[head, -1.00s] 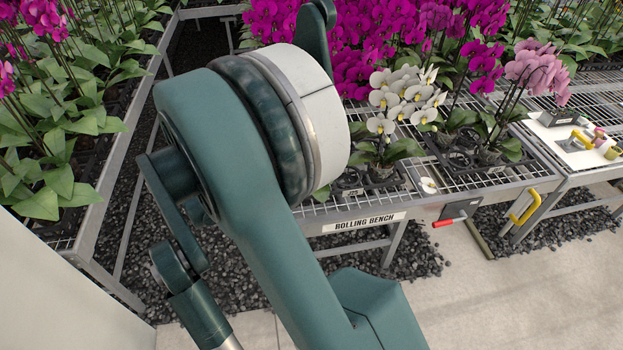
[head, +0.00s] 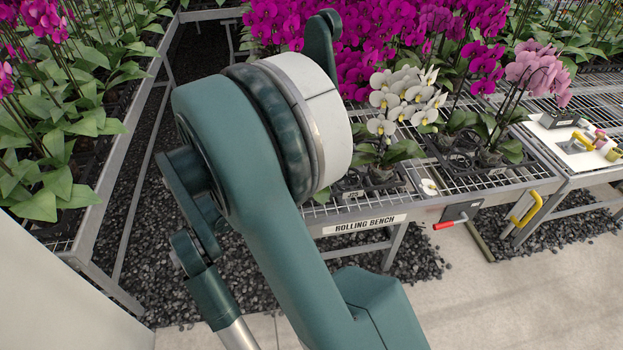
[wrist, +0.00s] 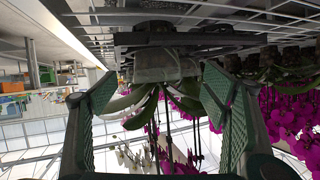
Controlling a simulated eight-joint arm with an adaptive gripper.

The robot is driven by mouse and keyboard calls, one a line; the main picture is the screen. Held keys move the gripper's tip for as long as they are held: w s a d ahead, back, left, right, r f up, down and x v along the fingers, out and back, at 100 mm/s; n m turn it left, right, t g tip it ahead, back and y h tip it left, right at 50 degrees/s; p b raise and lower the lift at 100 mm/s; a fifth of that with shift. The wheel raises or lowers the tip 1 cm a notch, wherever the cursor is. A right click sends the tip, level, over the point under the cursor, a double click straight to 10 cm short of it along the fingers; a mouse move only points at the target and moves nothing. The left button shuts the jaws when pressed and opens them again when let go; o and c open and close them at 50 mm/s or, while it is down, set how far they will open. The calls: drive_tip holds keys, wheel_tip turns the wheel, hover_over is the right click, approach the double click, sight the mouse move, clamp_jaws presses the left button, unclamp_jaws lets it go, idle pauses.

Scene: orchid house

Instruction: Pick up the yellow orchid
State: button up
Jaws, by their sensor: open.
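I see no plainly yellow orchid. A white orchid (head: 405,100) with yellowish flower centres stands near the front of the rolling bench in the head view, its leaves low over the pots. In the wrist view, which is upside down, my gripper (wrist: 158,82) is open, one finger on each side. A grey pot (wrist: 162,66) with green leaves (wrist: 188,104) shows between and beyond the fingertips, apart from them. White blooms (wrist: 130,158) hang low in that view; I cannot tell if they belong to this pot. My arm hides the gripper in the head view.
Magenta orchids (head: 375,35) crowd behind the white one, and pink orchids (head: 540,68) stand to its right. The wire-mesh rolling bench (head: 363,223) has a red-handled crank (head: 443,225) in front. A white side table (head: 565,140) holds small items. Leafy plants (head: 50,150) fill the left bench.

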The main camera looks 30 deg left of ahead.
drive_tip(key=shift+w, duration=0.1)
drive_tip(key=shift+b+x, duration=0.9)
drive_tip(key=shift+x, duration=1.65)
drive_tip(key=c, duration=1.4)
drive_tip(key=shift+r, duration=0.1)
wheel_tip(320, 180, up, 10)
drive_tip(key=p, duration=0.2)
drive_tip(key=shift+p, duration=0.4)
drive_tip(key=shift+f, duration=0.2)
